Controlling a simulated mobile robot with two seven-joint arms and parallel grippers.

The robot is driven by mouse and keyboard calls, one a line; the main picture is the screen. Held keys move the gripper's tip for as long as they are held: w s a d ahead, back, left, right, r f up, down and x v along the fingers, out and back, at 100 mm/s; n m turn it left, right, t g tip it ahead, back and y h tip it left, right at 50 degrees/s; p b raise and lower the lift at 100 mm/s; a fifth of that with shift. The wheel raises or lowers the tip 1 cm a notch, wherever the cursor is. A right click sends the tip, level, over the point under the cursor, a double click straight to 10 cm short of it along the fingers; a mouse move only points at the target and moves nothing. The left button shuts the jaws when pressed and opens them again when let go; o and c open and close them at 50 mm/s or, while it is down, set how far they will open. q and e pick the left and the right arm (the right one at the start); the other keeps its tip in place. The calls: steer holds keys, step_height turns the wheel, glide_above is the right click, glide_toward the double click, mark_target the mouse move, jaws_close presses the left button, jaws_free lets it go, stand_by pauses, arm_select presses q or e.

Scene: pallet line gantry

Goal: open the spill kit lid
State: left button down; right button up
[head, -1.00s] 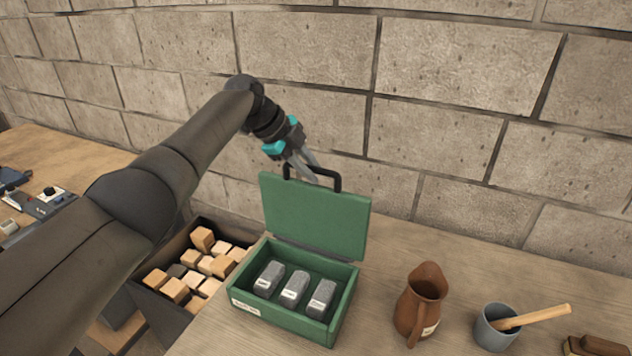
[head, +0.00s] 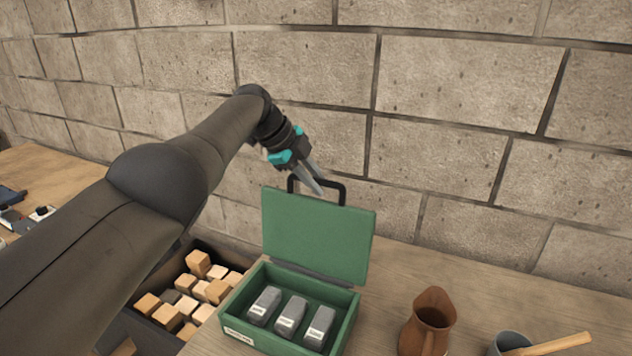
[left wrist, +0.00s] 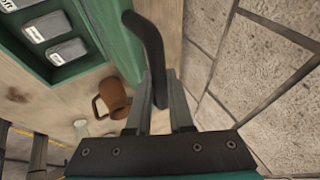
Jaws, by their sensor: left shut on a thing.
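The spill kit is a green box (head: 233,331) on the wooden table, with several grey labelled blocks inside. Its green lid (head: 318,236) stands raised, roughly upright at the back edge. A black handle (head: 343,190) sticks up from the lid's top edge. My left gripper (head: 318,188) is at this handle, shut on it. In the left wrist view, the handle (left wrist: 150,50) passes between the two fingers (left wrist: 160,108), and the lid (left wrist: 118,40) is beside them.
A brown jug (head: 428,322) and a grey cup (head: 508,343) with a wooden handle stand right of the box. A dark bin (head: 222,251) of wooden blocks is at its left. A block wall (head: 450,120) rises close behind the lid.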

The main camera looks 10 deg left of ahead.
arm_select(q)
steer(key=shift+a, duration=0.1)
steer(key=c, duration=0.8)
jaws_free()
steer(key=shift+p+v, duration=0.4)
steer(key=shift+v, duration=0.85)
steer(key=v, duration=1.2)
steer(key=shift+s+r+b, duration=0.2)
steer(key=shift+r+b, duration=0.1)
steer(key=shift+b, duration=0.1)
steer(key=shift+a, duration=0.1)
